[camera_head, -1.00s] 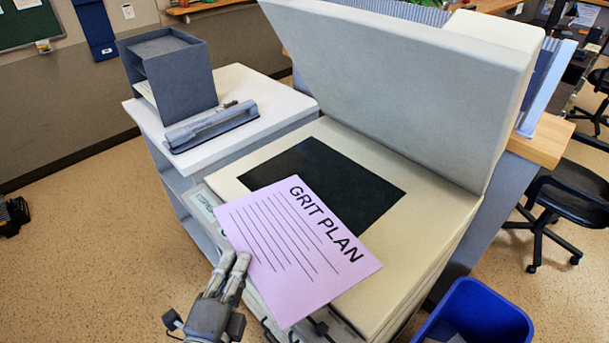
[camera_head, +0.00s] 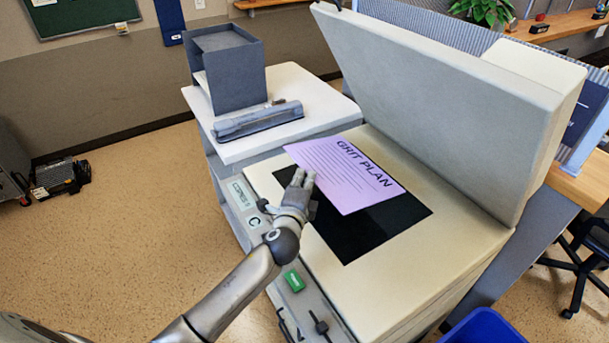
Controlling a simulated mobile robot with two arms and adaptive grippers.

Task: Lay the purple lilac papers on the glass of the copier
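The purple lilac papers (camera_head: 345,172), headed "GRIT PLAN", are over the upper part of the copier's dark glass (camera_head: 365,232). Their far edge reaches past the glass over the pale casing. I cannot tell if they touch the glass or hang just above it. My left gripper (camera_head: 302,179) is at their near left edge, its fingers close together on that edge. The copier (camera_head: 447,259) has its lid (camera_head: 450,110) raised. The near part of the glass is bare. My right gripper is not in view.
Left of the copier, a white-topped cabinet (camera_head: 318,95) bears a grey file holder (camera_head: 228,72) and a grey hole punch (camera_head: 258,120). A green button (camera_head: 294,280) is on the copier's front panel. A blue bin (camera_head: 482,328) stands at the lower right.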

